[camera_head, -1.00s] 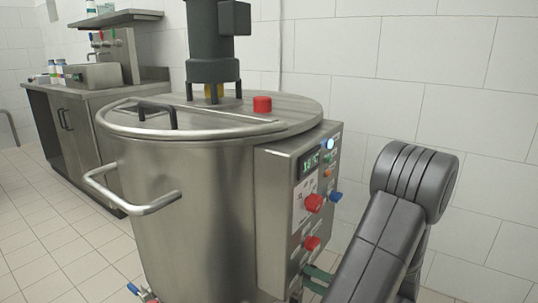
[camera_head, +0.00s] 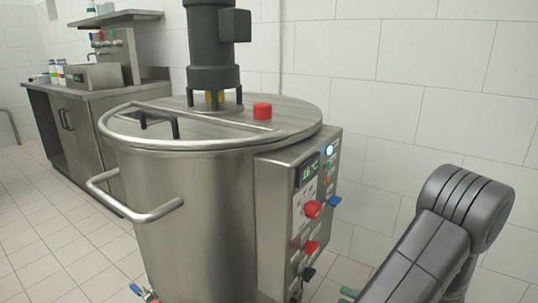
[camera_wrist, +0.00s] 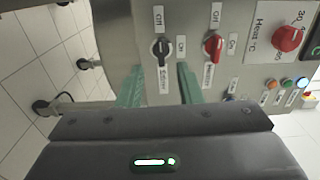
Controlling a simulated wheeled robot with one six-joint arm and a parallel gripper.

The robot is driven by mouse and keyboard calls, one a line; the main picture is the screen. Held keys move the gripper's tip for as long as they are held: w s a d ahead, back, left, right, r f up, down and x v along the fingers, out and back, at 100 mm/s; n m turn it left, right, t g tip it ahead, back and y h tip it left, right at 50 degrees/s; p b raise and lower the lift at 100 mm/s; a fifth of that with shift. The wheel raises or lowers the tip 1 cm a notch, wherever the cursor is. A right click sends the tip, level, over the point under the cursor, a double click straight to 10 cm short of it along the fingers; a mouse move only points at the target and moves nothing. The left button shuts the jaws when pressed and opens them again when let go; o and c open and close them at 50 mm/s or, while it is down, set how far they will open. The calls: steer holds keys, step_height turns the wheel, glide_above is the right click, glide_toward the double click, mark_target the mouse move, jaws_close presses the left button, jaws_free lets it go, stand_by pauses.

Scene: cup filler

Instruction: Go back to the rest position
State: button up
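My gripper (camera_wrist: 160,85) has two green fingers with a wide, empty gap between them in the wrist view. Beyond the fingertips is the control panel (camera_wrist: 235,20), seen sideways, with a black switch (camera_wrist: 160,50) roughly in line with the gap. The fingers appear apart from the switch. In the head view a green finger (camera_head: 348,292) shows at the bottom edge, right of the panel. My arm link fills the lower right there, and most of the gripper is out of frame.
The steel kettle (camera_head: 200,210) with its handle (camera_head: 135,212) stands left of my arm. Its panel also has a red switch (camera_wrist: 214,47) and a red knob (camera_wrist: 288,39). A tiled wall (camera_head: 420,120) is behind. A counter (camera_head: 90,95) stands at the back left.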

mark_target(310, 280)
steer(key=b+x, duration=0.1)
steer(key=x, duration=0.4)
steer(key=b+x, duration=0.1)
steer(key=x, duration=0.4)
steer(key=shift+w+a+r, duration=0.2)
steer(key=shift+a+r, duration=0.05)
steer(key=m+p, duration=0.2)
steer(key=r+m+p, duration=0.1)
steer(key=m+p, duration=0.1)
steer(key=m, duration=0.1)
steer(key=shift+d+p, duration=0.1)
steer(key=shift+p, duration=0.3)
steer(key=shift+w+d+f+m+p, duration=0.1)
steer(key=shift+m+p, duration=1.15)
steer(key=shift+m, duration=0.25)
steer(key=shift+f, duration=0.15)
